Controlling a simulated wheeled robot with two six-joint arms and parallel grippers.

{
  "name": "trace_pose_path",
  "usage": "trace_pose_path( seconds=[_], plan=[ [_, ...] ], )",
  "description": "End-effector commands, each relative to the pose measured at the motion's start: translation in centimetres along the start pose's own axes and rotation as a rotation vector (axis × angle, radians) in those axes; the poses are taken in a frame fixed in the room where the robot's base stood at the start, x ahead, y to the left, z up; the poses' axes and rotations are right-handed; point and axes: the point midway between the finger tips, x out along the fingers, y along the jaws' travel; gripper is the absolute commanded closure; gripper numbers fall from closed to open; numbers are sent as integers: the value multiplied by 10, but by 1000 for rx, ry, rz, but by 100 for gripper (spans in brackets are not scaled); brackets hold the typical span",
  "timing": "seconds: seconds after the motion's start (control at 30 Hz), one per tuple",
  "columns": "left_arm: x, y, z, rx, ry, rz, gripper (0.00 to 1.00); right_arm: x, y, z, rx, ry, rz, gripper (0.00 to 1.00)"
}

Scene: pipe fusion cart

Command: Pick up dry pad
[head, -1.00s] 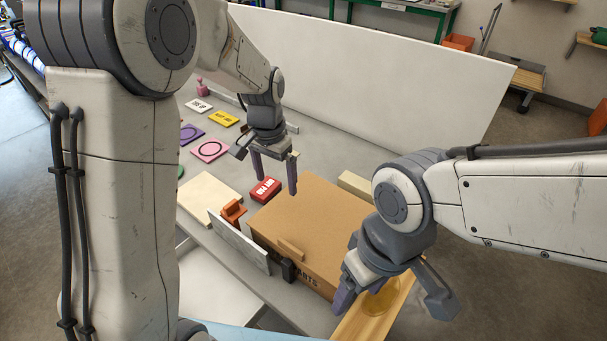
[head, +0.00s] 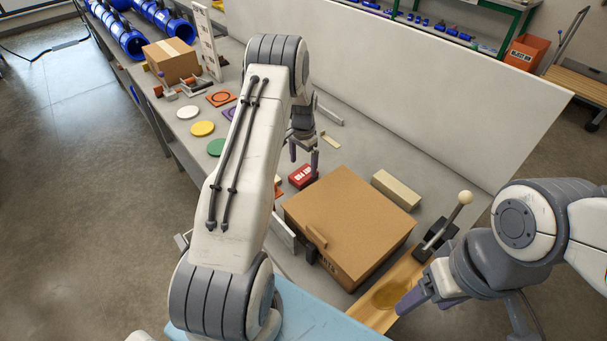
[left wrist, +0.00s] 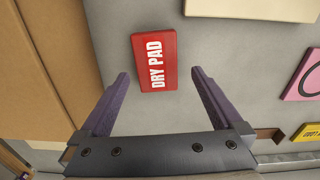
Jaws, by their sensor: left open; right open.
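The dry pad is a red block with white lettering (head: 302,176) on the grey cart top, beside the brown box. In the left wrist view the dry pad (left wrist: 154,61) lies flat and reads "DRY PAD". My left gripper (head: 304,160) is open and empty close to the pad. In the left wrist view its purple fingers (left wrist: 158,88) are spread, with the pad beyond their tips, roughly centred between them. My right gripper (head: 416,297) is open and empty near the wooden board at the front right; its second finger is mostly hidden.
A large brown box (head: 350,222) stands right of the pad. A beige block (head: 396,190) and a lever with a pale knob (head: 441,236) are further right. A tall white panel (head: 400,80) closes the back. Coloured discs (head: 203,129) lie at left.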

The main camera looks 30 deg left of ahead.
Motion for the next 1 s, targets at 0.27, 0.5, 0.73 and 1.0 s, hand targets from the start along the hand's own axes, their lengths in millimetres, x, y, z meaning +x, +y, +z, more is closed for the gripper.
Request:
trace_pose_path(
  seconds=[0.27, 0.5, 0.73, 1.0],
  plan=[
    [36, 5, 2, 2, -3, 3, 0, -26, -2, -2, -1, 0, 0, 29],
    [48, 5, 1, 3, -1, 1, 0, -27, -2, -1, -2, 0, 0, 29],
    [47, 5, 1, 3, -1, 1, 38, -27, -2, -1, -2, 0, 0, 29],
    [47, 5, 1, 2, -1, 1, 81, -27, -2, -1, -2, 0, 0, 29]
  ],
)
